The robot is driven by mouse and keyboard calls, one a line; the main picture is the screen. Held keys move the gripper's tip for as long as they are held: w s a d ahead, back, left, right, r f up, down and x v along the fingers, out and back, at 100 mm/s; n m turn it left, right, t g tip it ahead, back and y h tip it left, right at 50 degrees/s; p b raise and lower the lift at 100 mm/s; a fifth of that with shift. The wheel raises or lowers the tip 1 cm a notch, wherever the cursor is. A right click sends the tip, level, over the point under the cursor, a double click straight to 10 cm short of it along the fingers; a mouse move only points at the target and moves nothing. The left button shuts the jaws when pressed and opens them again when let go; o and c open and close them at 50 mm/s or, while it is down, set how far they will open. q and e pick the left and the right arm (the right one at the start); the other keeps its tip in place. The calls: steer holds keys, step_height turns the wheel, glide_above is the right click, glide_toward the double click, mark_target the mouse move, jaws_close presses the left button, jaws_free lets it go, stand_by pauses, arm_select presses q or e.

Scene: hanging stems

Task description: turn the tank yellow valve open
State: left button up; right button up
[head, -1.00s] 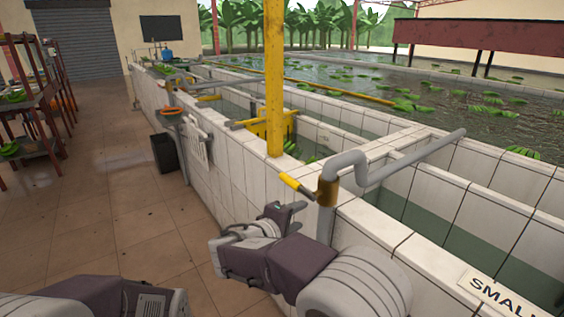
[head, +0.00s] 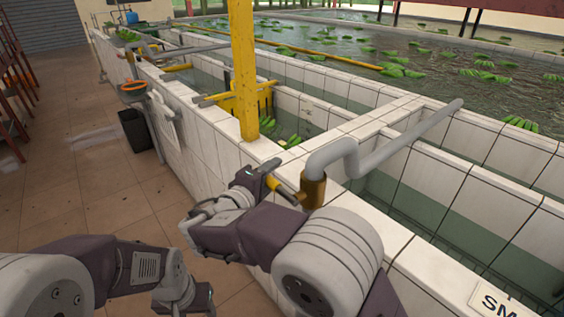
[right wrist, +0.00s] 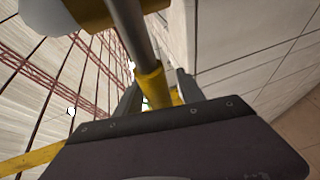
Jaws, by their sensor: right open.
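The brass valve body (head: 313,189) sits on the grey pipe (head: 345,152) at the tank wall in the head view. Its lever has a yellow grip (head: 274,183), partly hidden by my right gripper (head: 268,168). In the right wrist view the yellow grip (right wrist: 153,88) lies between the two fingers of my right gripper (right wrist: 158,92), with the lever's grey shaft (right wrist: 130,30) running up to the brass body. The right gripper is open around the grip. My left gripper (head: 205,300) hangs low near the bottom edge; its jaws are not clear.
The white tiled tank wall (head: 210,145) runs along beside my right arm. A yellow post (head: 244,75) stands just behind the valve. Green banana bunches (head: 400,68) float in the tanks. A black bin (head: 136,130) stands by the wall.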

steer(key=shift+w+d, duration=0.2)
steer(key=shift+w, duration=0.1)
steer(key=shift+s, duration=0.1)
steer(key=shift+c, duration=1)
jaws_close()
